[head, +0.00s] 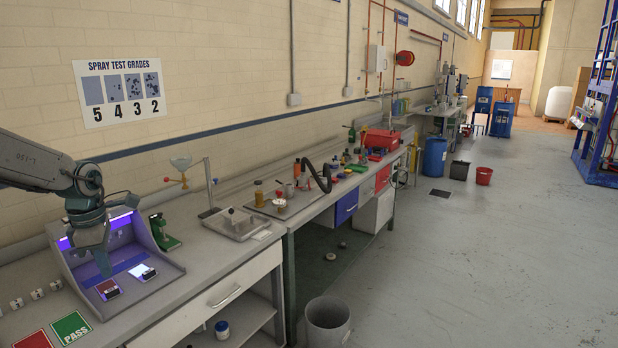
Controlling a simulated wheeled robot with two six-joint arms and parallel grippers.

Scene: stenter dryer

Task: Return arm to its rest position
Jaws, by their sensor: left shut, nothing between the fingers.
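My left arm comes in from the left edge and reaches over a grey inspection box on the workbench. Its gripper (103,268) points down inside the open front of the box (165,270), shut and empty. The gripper's tips are just above a small dark red swatch (108,289) on the box floor; I cannot tell whether they touch it. A brightly lit pad (142,272) lies to the right of the swatch, and purple light glows on the box's inner walls. My right gripper is not in view.
Red and green PASS (71,327) cards lie at the bench front. A green-based device (163,233) stands right of the box, then a metal tray (236,223). A grey bin (327,322) stands on the floor. The floor (480,260) to the right is clear.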

